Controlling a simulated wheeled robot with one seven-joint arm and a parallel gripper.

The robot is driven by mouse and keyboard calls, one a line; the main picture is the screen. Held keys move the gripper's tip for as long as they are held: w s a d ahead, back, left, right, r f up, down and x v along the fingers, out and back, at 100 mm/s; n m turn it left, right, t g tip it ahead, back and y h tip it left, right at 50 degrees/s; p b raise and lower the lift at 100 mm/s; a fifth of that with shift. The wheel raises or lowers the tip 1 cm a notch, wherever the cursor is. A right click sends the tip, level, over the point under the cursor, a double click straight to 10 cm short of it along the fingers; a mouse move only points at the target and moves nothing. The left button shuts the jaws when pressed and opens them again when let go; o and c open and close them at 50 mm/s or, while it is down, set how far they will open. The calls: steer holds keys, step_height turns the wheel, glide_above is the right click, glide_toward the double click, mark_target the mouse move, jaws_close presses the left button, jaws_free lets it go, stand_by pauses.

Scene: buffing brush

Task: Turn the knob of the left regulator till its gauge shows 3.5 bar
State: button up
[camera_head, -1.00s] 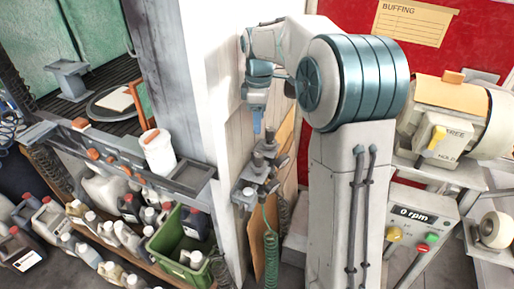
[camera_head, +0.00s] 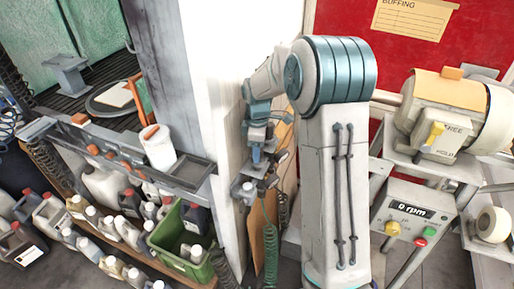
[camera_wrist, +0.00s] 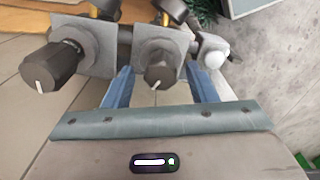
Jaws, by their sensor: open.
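Two regulators with dark ribbed knobs show in the wrist view: one knob at the left of the picture (camera_wrist: 52,70), one in the middle (camera_wrist: 160,72). Each sits before a grey square plate and has a pale pointer mark. I cannot tell which one the task calls left. No gauge dial is readable. My gripper (camera_wrist: 158,90) is open, its blue fingers on either side of the middle knob; contact is not clear. In the head view my gripper (camera_head: 257,152) is at the regulator group by the white pillar, partly hiding it.
A white ball-ended fitting (camera_wrist: 213,56) is close right of the middle regulator. The white pillar (camera_head: 218,90) stands beside my arm. A green coiled hose (camera_head: 271,250) hangs below. A buffing machine (camera_head: 450,110) and its control box (camera_head: 410,215) are at the right.

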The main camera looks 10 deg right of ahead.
steer(key=c, duration=1)
steer(key=shift+a, duration=0.15)
steer(key=shift+m, duration=0.4)
steer(key=m+b, duration=0.1)
steer(key=m, duration=0.3)
steer(key=shift+m, duration=0.3)
steer(key=m, duration=0.2)
steer(key=m+b, duration=0.1)
steer(key=m, duration=0.1)
steer(key=shift+w+d+r+m, duration=0.1)
steer(key=shift+d+m, duration=0.1)
steer(key=shift+m, duration=0.2)
